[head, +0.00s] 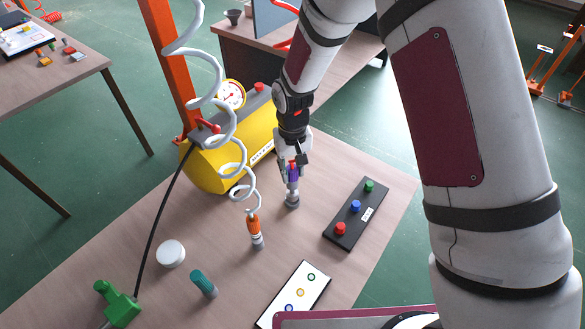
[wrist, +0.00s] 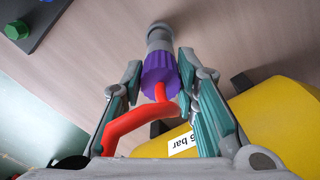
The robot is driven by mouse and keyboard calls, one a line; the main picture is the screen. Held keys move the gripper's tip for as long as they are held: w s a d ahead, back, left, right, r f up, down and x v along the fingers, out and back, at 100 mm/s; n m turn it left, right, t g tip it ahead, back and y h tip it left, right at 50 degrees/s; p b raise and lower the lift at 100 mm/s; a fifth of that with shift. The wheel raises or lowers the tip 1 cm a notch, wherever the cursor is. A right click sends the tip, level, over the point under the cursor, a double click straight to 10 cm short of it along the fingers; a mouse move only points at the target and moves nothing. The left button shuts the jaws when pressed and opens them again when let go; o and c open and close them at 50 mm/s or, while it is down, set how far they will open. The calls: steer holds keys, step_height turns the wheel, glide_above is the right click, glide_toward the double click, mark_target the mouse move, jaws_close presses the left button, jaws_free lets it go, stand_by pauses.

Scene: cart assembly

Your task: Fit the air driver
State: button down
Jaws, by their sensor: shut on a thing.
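My gripper (head: 291,178) is shut on a purple ribbed piece (wrist: 159,70) with a grey rounded end, held upright near the table's far right part. The grey end (head: 292,201) is at or just above the table; I cannot tell if it touches. A red curved part (wrist: 140,122) runs from the purple piece between the fingers in the wrist view. An orange tool (head: 254,228) with a grey lower end stands left of my gripper, under the white coiled hose (head: 233,150). A teal-topped piece (head: 203,284) is nearer the front. Which one is the air driver is not certain.
A yellow tank (head: 205,168) with a gauge (head: 231,94) stands behind-left of my gripper. A black panel (head: 345,232) with red, blue and green knobs is to the right. A ringed white card (head: 305,278), white round piece (head: 171,253) and green fixture (head: 118,304) are nearer the front.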

steer(key=shift+f, duration=0.55)
steer(key=shift+f+b, duration=0.3)
steer(key=shift+f, duration=0.65)
steer(key=c, duration=1.2)
jaws_free()
step_height(320, 180, up, 12)
